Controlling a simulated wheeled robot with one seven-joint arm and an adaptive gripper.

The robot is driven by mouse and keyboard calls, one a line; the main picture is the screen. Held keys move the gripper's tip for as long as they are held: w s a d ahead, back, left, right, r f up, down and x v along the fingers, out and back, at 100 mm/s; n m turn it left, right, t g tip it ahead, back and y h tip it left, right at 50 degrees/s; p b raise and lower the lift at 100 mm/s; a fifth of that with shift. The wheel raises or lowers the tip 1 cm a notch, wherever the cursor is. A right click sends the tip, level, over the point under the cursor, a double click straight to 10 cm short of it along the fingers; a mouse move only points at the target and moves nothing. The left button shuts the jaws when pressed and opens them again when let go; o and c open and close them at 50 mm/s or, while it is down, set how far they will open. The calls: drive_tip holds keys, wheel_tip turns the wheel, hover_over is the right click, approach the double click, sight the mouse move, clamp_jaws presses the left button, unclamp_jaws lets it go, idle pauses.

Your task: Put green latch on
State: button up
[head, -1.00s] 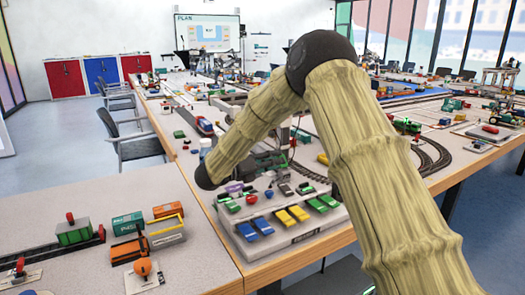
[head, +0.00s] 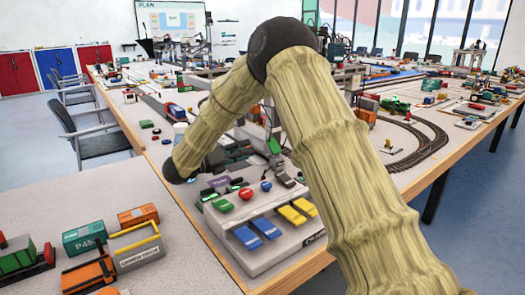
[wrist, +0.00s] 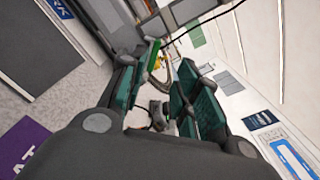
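The control box (head: 262,262) stands at the table's front edge. Its sloped front has blue paddles (head: 257,232) and yellow paddles (head: 298,211). A green button (head: 223,205), a red button (head: 246,194) and a blue button (head: 266,187) sit above them. Any green paddles right of the yellow ones are hidden behind my arm. I cannot tell which part is the green latch. My gripper (wrist: 167,72) is open in the wrist view, its green-padded fingers apart with nothing held between them. In the head view, it is partly visible above the box, behind the buttons.
On the near left table stand an orange wagon (head: 138,215), a teal container (head: 84,238) and a yellow-handled crate (head: 137,247). Curved track (head: 425,140) runs on the right of the long table. A purple label (wrist: 28,148) shows at lower left in the wrist view.

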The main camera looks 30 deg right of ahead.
sight(268, 144)
drive_tip(key=shift+w+d+f, duration=0.1)
drive_tip(key=shift+w+f, duration=0.15)
drive_tip(key=shift+f, duration=0.1)
drive_tip(key=d, duration=0.7)
drive_tip(key=d+b, duration=0.1)
drive_tip(key=d, duration=0.2)
drive_tip(key=shift+w+d, duration=0.2)
drive_tip(key=shift+w, duration=0.2)
clamp_jaws()
